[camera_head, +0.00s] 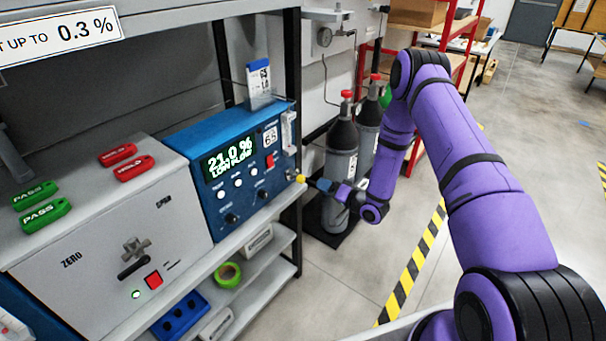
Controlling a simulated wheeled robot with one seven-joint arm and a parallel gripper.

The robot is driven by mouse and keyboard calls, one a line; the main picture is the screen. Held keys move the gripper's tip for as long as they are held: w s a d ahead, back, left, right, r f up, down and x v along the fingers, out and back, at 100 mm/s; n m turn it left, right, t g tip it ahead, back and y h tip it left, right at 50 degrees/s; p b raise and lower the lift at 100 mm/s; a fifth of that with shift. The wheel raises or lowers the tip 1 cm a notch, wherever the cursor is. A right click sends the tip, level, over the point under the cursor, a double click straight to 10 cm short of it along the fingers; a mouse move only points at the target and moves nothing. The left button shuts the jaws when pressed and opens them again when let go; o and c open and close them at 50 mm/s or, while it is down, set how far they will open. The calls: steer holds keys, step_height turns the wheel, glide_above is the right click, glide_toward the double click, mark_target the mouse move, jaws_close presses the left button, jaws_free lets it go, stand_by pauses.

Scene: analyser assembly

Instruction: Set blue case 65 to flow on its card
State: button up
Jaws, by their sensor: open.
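The blue case (195,150) stands on the bench shelf with a label reading 65 (271,137). Its display (229,160) reads 21.0 % LOW FLOW. A white card (260,83) stands upright on its top; its small print is too blurred to read surely. A clear flow tube (289,131) is at the right end of the front, with a small knob (290,177) below it.
A grey unit (110,245) with a ZERO/SPAN lever stands left, carrying red HOLD and green PASS tags. Gas cylinders (340,165) stand close behind my gripper. A black rack post (291,60) rises nearby. Green tape (228,274) lies on the lower shelf.

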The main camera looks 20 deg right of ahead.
mark_target(304, 180)
steer(key=shift+m+y, duration=0.3)
steer(key=x, duration=0.3)
steer(key=f+x, duration=0.1)
steer(key=x, duration=0.6)
steer(key=shift+w+a+f, duration=0.15)
steer(key=shift+w+f, duration=0.05)
steer(key=c, duration=0.9)
